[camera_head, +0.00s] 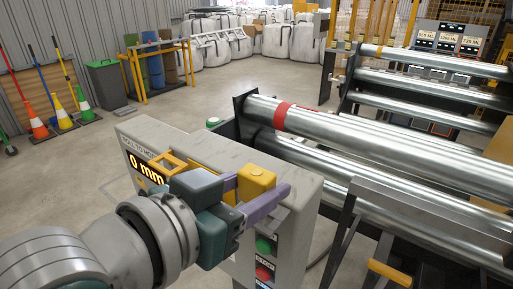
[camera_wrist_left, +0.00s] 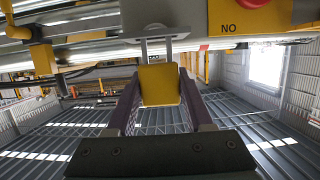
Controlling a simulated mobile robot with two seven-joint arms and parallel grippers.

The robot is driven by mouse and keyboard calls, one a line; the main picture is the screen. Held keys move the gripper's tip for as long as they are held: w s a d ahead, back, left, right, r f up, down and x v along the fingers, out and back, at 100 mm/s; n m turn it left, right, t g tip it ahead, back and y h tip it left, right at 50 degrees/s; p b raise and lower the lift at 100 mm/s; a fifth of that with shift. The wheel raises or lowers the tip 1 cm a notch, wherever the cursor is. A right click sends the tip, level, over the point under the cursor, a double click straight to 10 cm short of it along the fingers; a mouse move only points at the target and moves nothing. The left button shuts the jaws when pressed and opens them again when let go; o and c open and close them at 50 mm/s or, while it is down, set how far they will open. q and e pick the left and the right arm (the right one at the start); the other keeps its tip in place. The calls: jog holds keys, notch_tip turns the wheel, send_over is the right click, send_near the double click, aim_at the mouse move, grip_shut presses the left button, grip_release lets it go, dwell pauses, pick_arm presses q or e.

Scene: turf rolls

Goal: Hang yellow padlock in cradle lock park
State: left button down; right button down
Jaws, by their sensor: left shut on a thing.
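The yellow padlock (camera_head: 257,182) is between the purple fingers of my left gripper (camera_head: 258,194), beside the grey control console (camera_head: 295,172). In the left wrist view the padlock body (camera_wrist_left: 160,88) sits between the fingertips (camera_wrist_left: 159,92). Its grey shackle rises toward a grey metal bar with a rounded middle (camera_wrist_left: 155,32). I cannot tell whether the shackle is around that bar or only in line with it. No part marked as the cradle lock park can be made out in the head view. My right gripper is not in view.
The console has a "0 mm" display, a green button (camera_head: 263,246) and a red button (camera_head: 264,272). Steel rollers (camera_head: 380,140) on dark frames fill the right side. Cones (camera_head: 37,128) and a green bin (camera_head: 104,84) stand at the left. Floor between is clear.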

pick_arm(q)
jog(key=shift+f+b, duration=0.9)
jog(key=shift+f, duration=0.25)
jog(key=shift+c, duration=1)
grip_release()
jog(key=shift+s+a, duration=0.1)
jog(key=v, duration=0.9)
jog(key=shift+s+a, duration=0.15)
jog(key=shift+s, duration=0.1)
jog(key=shift+r, duration=0.15)
